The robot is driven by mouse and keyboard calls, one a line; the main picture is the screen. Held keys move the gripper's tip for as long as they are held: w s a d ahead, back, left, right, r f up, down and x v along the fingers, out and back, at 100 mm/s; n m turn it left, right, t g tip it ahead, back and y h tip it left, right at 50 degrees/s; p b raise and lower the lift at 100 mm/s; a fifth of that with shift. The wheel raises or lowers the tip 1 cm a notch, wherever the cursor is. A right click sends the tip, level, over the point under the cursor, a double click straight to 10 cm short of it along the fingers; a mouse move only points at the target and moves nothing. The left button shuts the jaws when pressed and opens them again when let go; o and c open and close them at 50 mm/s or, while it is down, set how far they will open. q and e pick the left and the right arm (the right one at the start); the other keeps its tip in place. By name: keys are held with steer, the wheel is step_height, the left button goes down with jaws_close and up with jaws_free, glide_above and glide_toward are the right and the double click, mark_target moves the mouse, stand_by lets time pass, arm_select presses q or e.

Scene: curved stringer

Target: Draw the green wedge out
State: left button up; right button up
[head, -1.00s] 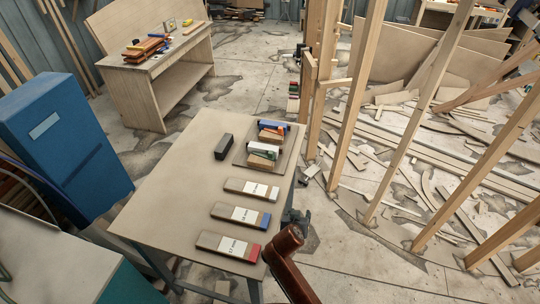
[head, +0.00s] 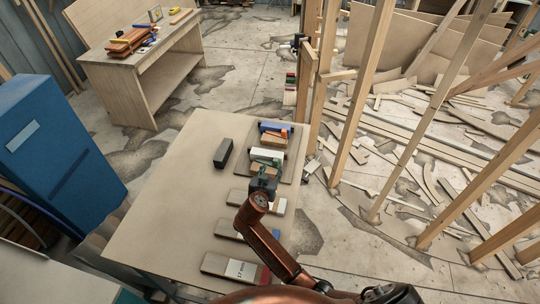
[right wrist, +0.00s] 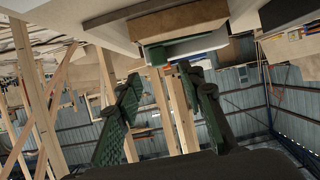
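The green wedge (right wrist: 157,55) shows in the right wrist view as a small dark green block against a pale white piece (right wrist: 186,46). In the head view the white piece (head: 266,155) sits on a dark board (head: 291,163) at the table's far right; my gripper partly covers that spot, so I cannot clearly separate the wedge there. My right gripper (head: 266,172) is at the near side of the white piece. In the right wrist view its two green-padded fingers (right wrist: 166,90) are apart, with nothing between them, and the wedge lies beyond their tips. My left gripper is out of view.
A blue piece (head: 276,127) and a wooden block (head: 273,142) sit on the same board. A dark block (head: 223,153) stands left of it. Upright studs (head: 362,95) stand to the right.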

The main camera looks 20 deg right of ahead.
mark_target(275, 162)
steer(key=x, duration=0.4)
steer(key=shift+w+d+r, duration=0.1)
steer(key=shift+d, duration=0.1)
steer(key=shift+x, duration=1.2)
steer(key=shift+w, duration=0.2)
steer(key=shift+d+f, duration=0.15)
steer(key=shift+f, duration=0.05)
steer(key=c, duration=0.7)
steer(key=shift+c, duration=1.4)
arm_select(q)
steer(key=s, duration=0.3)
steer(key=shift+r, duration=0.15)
arm_select(e)
jaws_close()
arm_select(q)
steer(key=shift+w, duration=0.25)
